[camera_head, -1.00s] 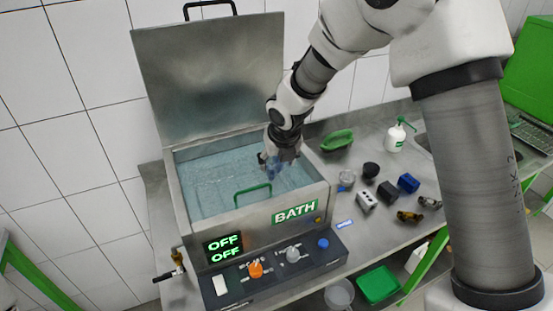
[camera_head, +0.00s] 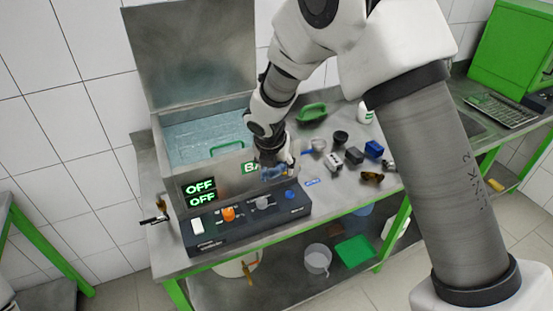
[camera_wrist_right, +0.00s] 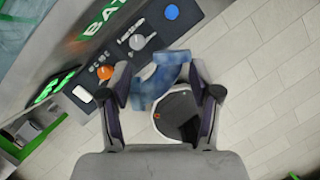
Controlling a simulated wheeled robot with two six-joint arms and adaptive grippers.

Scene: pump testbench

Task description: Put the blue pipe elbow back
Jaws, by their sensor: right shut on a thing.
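My right gripper (camera_head: 274,163) is shut on the blue pipe elbow (camera_head: 276,174). It holds the elbow in front of the bath (camera_head: 226,172), near its right front corner and above the control panel, covering part of the BATH label. In the right wrist view the curved, semi-glossy blue elbow (camera_wrist_right: 160,78) sits between the two fingers of the gripper (camera_wrist_right: 160,92). The bath's lid (camera_head: 190,55) stands open and water shows inside. My left gripper is not in view.
The control panel (camera_head: 245,221) has an orange knob, a grey knob and a blue button; its displays read OFF. Right of the bath, several small parts lie on the bench, including a blue block (camera_head: 374,148), a black block (camera_head: 354,155) and a green dish (camera_head: 312,112). A small blue-white label (camera_head: 312,182) lies on bare bench.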

